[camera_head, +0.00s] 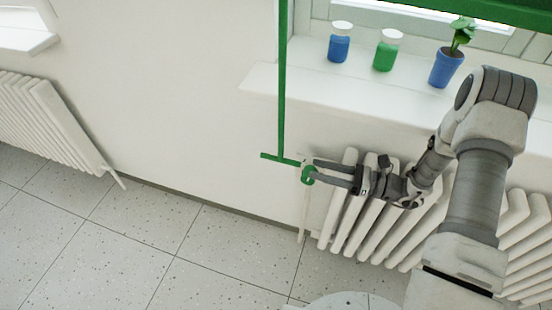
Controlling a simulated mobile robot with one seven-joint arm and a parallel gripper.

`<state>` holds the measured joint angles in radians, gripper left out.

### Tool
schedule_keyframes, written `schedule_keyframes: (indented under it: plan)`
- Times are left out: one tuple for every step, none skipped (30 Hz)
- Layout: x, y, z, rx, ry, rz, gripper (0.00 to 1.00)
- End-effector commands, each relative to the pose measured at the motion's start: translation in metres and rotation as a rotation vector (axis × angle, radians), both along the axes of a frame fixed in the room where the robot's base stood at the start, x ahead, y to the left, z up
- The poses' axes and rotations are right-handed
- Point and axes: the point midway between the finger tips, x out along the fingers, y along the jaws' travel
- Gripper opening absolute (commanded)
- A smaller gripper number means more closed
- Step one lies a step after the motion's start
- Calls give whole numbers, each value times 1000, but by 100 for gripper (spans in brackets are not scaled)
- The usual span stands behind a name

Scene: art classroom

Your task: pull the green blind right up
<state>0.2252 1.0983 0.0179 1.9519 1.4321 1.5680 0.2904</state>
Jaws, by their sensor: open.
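The green blind (430,9) shows as a band across the top right, over the window, and most of it is out of view. A green strip (282,90) hangs down the wall at the left end of the sill. It ends in a short green crossbar (280,158) with a green ring (308,175) at its right end. My gripper (316,170) is open and points left, with its fingertips at the ring. I cannot tell whether the ring lies between the fingers or whether they touch it.
The white sill (300,88) holds a blue jar (339,47), a green jar (386,55) and a plant in a blue pot (446,68). A white radiator (345,205) stands below, close behind my gripper. Another radiator (50,115) is at left. The tiled floor (150,240) is clear.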

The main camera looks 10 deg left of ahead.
Motion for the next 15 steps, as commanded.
schedule_keyframes:
  plan:
    - [-1, 13, -1, 0, 0, 6, 50]
    - [0, 20, -1, 1, 0, 5, 50]
    - [1, 29, -1, 1, -1, 6, 50]
    - [1, 35, -1, 1, -1, 5, 50]
    - [2, 42, -1, 0, -1, 6, 50]
    - [3, 51, -1, 0, -2, 5, 50]
    - [3, 57, -1, -1, -2, 6, 50]
    - [4, 64, -1, 0, -1, 6, 50]
    - [4, 72, -1, 1, -1, 6, 50]
    - [5, 78, -1, 1, -2, 6, 50]
    - [5, 84, -1, 0, -2, 5, 50]
    - [6, 91, -1, 0, -2, 5, 50]
    - [6, 96, -1, 0, -1, 5, 50]
    - [7, 100, -1, -1, -1, 3, 50]
    - [7, 106, -1, -1, -2, 4, 50]
